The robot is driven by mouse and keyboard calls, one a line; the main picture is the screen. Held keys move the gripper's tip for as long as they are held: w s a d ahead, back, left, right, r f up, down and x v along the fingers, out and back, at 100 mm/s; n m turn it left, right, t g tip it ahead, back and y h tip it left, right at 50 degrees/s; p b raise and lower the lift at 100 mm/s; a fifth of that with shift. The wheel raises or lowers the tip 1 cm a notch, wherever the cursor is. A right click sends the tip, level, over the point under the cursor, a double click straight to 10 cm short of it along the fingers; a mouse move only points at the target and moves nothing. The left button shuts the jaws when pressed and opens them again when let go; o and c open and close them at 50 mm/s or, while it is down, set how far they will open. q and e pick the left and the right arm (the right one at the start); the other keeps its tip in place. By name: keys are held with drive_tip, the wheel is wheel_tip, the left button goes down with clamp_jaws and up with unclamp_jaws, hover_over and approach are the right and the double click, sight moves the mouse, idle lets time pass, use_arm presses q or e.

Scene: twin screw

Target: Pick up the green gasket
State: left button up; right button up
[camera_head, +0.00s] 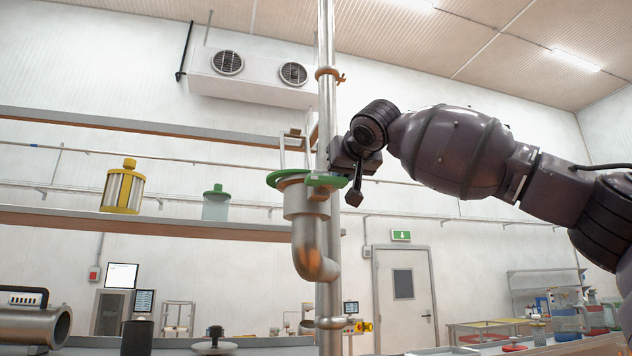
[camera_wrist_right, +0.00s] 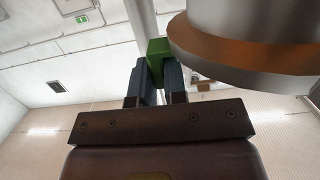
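The green gasket (camera_head: 325,181) shows as a flat green rim at the top of a metal pipe elbow, beside the upright pole. Part of it is hidden behind the pipe end and my gripper. My right gripper (camera_head: 352,188) is at the gasket's right edge. In the right wrist view, a green block-like part of the gasket (camera_wrist_right: 158,50) sits between the two dark fingers of my right gripper (camera_wrist_right: 158,75). The fingers look closed on it, with no clear gap. My left gripper is not in view.
The metal pipe elbow (camera_head: 313,262) hangs just below the gasket, and the tall steel pole (camera_head: 328,120) stands close beside it. Behind are a shelf (camera_head: 60,219) with a yellow-and-steel canister (camera_head: 123,188) and a green-lidded jar (camera_head: 216,205). A large metal cylinder (camera_head: 30,325) lies at lower left.

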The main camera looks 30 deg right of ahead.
clamp_jaws()
drive_tip(key=shift+r, duration=0.1)
